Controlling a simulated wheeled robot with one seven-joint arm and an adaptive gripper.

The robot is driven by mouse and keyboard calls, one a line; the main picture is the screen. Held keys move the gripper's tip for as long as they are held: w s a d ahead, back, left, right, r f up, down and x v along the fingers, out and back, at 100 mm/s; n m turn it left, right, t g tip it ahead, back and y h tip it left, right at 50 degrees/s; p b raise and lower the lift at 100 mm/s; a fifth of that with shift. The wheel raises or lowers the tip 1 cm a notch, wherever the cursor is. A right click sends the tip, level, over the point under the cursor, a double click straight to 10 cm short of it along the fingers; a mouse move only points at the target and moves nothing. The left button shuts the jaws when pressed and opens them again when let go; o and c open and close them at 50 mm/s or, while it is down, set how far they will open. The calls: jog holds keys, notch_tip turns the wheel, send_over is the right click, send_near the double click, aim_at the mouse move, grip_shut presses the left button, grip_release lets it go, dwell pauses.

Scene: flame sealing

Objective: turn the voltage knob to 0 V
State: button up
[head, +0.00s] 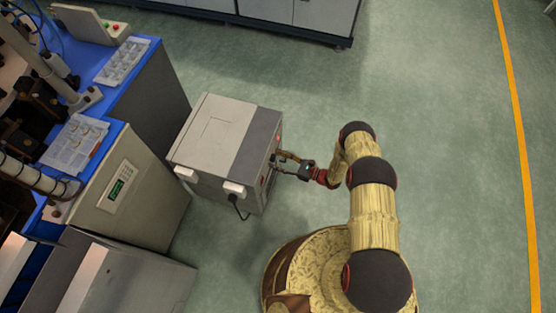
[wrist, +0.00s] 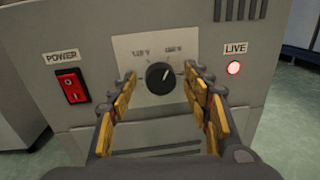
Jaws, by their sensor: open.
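The voltage knob (wrist: 160,77) is a round black dial with a light pointer mark, on a pale plate (wrist: 126,49) on the front of a grey cabinet. Its mark leans up and to the right. The plate's printed labels are too blurred to read surely. In the wrist view my gripper (wrist: 160,82) is open, with one yellow-padded finger on each side of the knob. I cannot tell whether the fingers touch it. In the head view my gripper (head: 277,160) is at the cabinet's (head: 214,134) right face, and the knob cannot be made out there.
A red POWER switch (wrist: 72,86) is left of the knob. A blue workbench (head: 130,77) with trays stands left of the cabinet. Green floor (head: 450,130) lies open to the right.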

jog(key=shift+c, duration=0.8)
jog(key=c, duration=1)
jog(key=shift+n, duration=0.3)
jog(key=shift+f+n+g+y+b, duration=0.1)
jog(key=shift+n+g+y+b, duration=0.2)
jog(key=shift+n, duration=3.85)
jog(key=shift+f+n+g+y+b, duration=0.15)
jog(key=shift+n+g+b, duration=0.25)
jog(key=shift+n, duration=3.7)
jog(key=shift+f+n+g+y+b, duration=0.1)
jog(key=shift+n+g+y+b, duration=0.25)
jog(key=shift+n, duration=3.8)
jog(key=o, duration=1.2)
jog(key=shift+w, duration=0.1)
jog(key=shift+c, duration=0.2)
